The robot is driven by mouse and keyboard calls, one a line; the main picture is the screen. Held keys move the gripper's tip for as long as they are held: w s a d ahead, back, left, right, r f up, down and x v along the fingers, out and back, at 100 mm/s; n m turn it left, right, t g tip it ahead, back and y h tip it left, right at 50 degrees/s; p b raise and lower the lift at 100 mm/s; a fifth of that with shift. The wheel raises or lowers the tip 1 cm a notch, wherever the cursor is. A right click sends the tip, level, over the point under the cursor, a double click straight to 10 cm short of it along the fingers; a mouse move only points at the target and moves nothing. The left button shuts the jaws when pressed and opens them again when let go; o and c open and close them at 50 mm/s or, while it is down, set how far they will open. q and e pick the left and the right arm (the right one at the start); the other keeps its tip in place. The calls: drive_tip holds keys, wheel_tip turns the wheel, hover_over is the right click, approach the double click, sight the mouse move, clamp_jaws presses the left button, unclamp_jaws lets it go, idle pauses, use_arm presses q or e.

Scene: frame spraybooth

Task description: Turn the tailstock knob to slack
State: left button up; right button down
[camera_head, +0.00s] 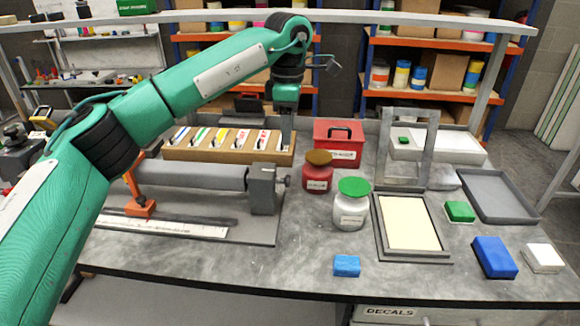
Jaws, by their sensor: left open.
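A grey tailstock block (264,192) stands at the right end of a jig on the bench and meets the end of a grey tube (190,176). A small dark fitting (267,173) shows on top of the block. Which part is the knob, and how it is turned, I cannot make out. My green left arm arches over the jig. Its left gripper (286,139) points down behind and above the block, by the right end of a wooden rack. It is open, apart from the block, with nothing visible in it. My right gripper does not show.
The wooden rack (215,155) holds several coloured-tipped items. Right of the block stand a red jar (318,180), a green-lidded jar (351,212) and a red box (339,150). An orange clamp (139,198) stands left. The bench front is mostly clear.

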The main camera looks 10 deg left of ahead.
sight(288, 177)
use_arm(q)
drive_tip(key=f, duration=0.4)
drive_tip(key=f+p, duration=0.1)
drive_tip(key=f, duration=0.7)
drive_tip(key=shift+s+f, duration=0.2)
drive_tip(key=shift+s, duration=0.15)
drive_tip(key=shift+f, duration=0.45)
drive_tip(key=c, duration=0.7)
drive_tip(key=shift+c, duration=1.2)
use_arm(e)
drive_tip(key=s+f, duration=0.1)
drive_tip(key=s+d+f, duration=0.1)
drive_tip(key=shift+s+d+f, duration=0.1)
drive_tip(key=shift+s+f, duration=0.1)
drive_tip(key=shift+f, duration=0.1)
